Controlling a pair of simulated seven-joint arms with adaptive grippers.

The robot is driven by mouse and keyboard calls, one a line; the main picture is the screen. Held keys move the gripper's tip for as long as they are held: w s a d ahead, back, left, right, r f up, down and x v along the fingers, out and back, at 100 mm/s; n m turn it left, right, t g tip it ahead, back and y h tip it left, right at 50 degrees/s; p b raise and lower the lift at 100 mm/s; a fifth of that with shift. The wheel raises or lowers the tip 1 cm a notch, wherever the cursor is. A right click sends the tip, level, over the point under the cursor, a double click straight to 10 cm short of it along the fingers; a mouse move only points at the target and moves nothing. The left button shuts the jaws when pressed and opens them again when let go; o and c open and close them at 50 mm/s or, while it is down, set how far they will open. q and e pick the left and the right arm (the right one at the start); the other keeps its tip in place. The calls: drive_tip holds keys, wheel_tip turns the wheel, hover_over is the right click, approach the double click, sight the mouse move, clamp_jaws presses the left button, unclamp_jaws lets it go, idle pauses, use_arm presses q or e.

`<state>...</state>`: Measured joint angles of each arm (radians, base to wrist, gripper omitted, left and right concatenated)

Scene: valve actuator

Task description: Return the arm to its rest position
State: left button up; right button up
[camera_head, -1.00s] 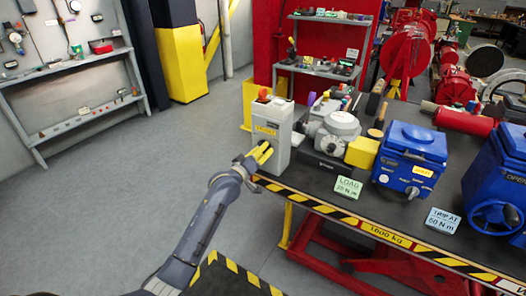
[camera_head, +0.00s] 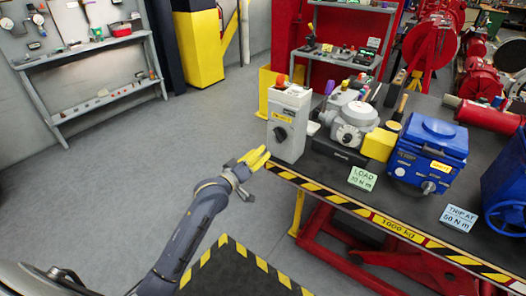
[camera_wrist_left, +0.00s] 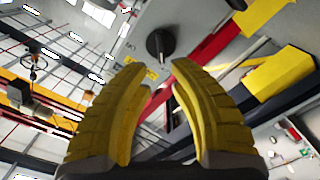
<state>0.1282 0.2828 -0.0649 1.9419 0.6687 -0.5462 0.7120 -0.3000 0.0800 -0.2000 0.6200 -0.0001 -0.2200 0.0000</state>
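My left gripper (camera_head: 256,160) has yellow fingers and is in front of and left of the grey control box (camera_head: 289,122), off the table's left corner. In the left wrist view its fingers (camera_wrist_left: 150,85) are spread apart with nothing between them. The box's black rotary knob (camera_head: 281,135) is apart from the fingertips. The knob also shows beyond them in the wrist view (camera_wrist_left: 160,44). My right gripper is not in view.
The black-topped lift table (camera_head: 320,180) has a striped edge. It carries a grey valve actuator (camera_head: 354,122), a yellow block (camera_head: 379,145), a blue actuator (camera_head: 428,155) and label cards (camera_head: 362,179). Grey floor (camera_head: 110,190) lies open at left.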

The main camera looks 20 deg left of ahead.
use_arm(q)
drive_tip(key=shift+s, duration=0.1)
idle(0.5)
drive_tip(key=a+f+m+g+y, duration=0.2)
drive_tip(key=a+f, duration=0.1)
drive_tip(key=f, duration=1)
drive_tip(key=a+f+m+g+y, duration=0.1)
drive_tip(key=a+f+m+y, duration=0.1)
drive_tip(key=f, duration=1)
drive_tip(key=s+f+m+g+y, duration=0.1)
drive_tip(key=s+f+m+g, duration=0.15)
drive_tip(key=s+f, duration=1.05)
drive_tip(key=s+f+m+g, duration=0.1)
drive_tip(key=s+f+g, duration=0.3)
drive_tip(key=s+f, duration=0.95)
drive_tip(key=s+d+f+g, duration=0.1)
drive_tip(key=s+f+g, duration=0.1)
drive_tip(key=s+f, duration=0.4)
drive_tip(key=s+d+f+m+g, duration=0.1)
drive_tip(key=s+f, duration=0.5)
drive_tip(key=s, duration=1.1)
drive_tip(key=s+d+f+m+g, duration=0.1)
drive_tip(key=s+f, duration=0.5)
drive_tip(key=s, duration=0.6)
drive_tip(key=shift+s+d+f+g, duration=0.2)
drive_tip(key=shift+d+f+g, duration=0.2)
drive_tip(key=shift+d+g, duration=0.65)
